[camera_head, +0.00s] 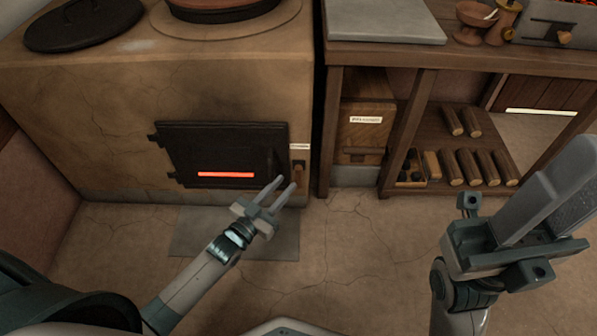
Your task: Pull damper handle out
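The damper handle (299,168) looks like a small wooden knob on a dark plate. It sits on the stove front, just right of the black fire door and below a small pale label (299,147). My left gripper (286,183) is open, its two fingers apart and pointing up toward the knob. The fingertips appear just below and left of the knob; I cannot tell whether they touch it. Nothing shows between the fingers. My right gripper (562,165) is large at the right, close to the camera. Its fingers overlap in view, so its opening is unclear.
The clay stove (110,100) has a black fire door (220,135) with a glowing red slot. A wooden shelf unit (480,62) stands to the right, holding a labelled wooden box (366,135) and several wooden cylinders (485,165). A grey floor plate (200,230) lies before the stove; the cracked floor around it is clear.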

